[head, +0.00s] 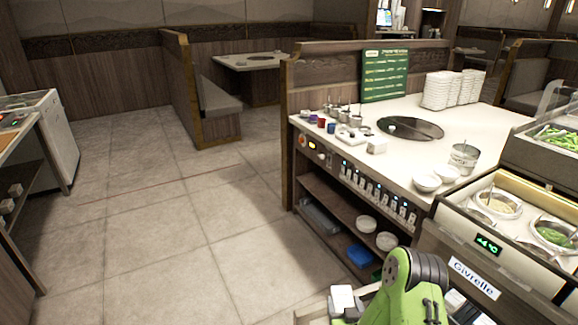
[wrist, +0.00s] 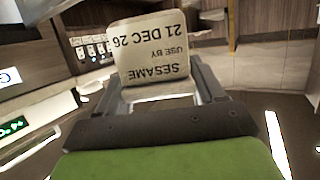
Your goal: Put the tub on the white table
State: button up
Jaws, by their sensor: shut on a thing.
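My gripper (wrist: 158,75) is shut on a pale tub (wrist: 152,45), with one dark finger on each side of it. The tub's label reads "SESAME USE BY 21 DEC 26" and appears upside down in the wrist view. In the head view, a small white block, which looks like the held tub (head: 342,297), shows at the bottom beside my green arm. It is low, in front of the counter's shelves. A white table top (head: 345,105) lies beyond, higher than the tub. The gripper's fingers are not clear in the head view.
A chilled sauce counter (head: 480,235) stands at right. Open floor (head: 150,220) lies to the left.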

aim_at(345, 304)
jog(key=s+r+p, duration=0.3)
jog(key=r+p, duration=0.5)
jog(key=r, duration=0.4)
jog(key=shift+s+r, duration=0.2)
jog(key=shift+s, duration=0.05)
